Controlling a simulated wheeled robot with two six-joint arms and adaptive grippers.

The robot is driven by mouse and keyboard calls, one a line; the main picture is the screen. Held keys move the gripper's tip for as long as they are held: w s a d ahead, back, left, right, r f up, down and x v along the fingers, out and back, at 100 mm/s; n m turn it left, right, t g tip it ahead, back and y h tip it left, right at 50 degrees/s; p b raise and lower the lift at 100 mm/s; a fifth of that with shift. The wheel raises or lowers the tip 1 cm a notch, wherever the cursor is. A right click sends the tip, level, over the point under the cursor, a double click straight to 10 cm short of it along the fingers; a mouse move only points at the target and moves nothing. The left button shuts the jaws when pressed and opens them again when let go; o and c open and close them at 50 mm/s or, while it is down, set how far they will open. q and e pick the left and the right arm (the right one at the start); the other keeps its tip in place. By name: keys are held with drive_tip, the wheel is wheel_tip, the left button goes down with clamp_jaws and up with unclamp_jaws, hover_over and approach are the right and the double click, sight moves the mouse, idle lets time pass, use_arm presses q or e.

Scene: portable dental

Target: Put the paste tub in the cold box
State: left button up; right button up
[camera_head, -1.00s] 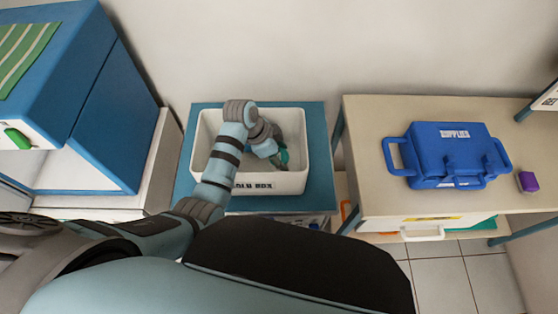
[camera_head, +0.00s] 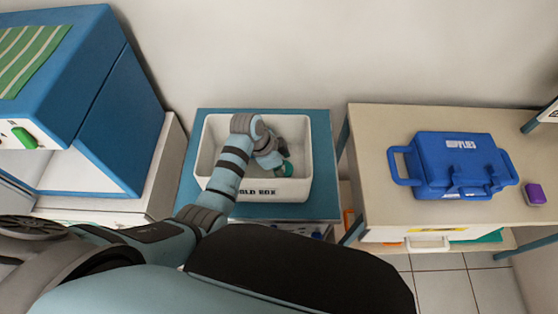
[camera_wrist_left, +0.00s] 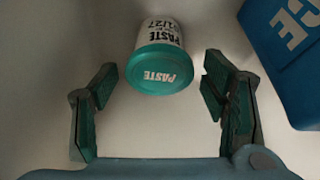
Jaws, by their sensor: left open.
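The cold box (camera_head: 212,150) is an open white tub with "COLD BOX" lettering, standing on a blue-topped stand. My left gripper (camera_head: 275,165) reaches down inside it. In the left wrist view my left gripper (camera_wrist_left: 162,108) is open, its two fingers well apart. The paste tub (camera_wrist_left: 158,65), white with a green lid marked "PASTE", lies on its side on the box floor just beyond the fingertips, apart from both fingers. In the head view a bit of green (camera_head: 284,169) shows by the gripper; I cannot tell whether it is the tub's lid or a finger. My right gripper is out of view.
A blue block marked "ICE" (camera_wrist_left: 290,60) is at the right in the left wrist view. A blue supplies case (camera_head: 455,165) and a purple item (camera_head: 535,193) sit on the beige table (camera_head: 375,125) at right. A blue cabinet (camera_head: 105,125) stands at left.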

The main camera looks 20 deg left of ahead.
use_arm(q)
drive_tip(key=p+v, duration=0.2)
drive_tip(key=v, duration=1)
drive_tip(key=shift+p, duration=0.3)
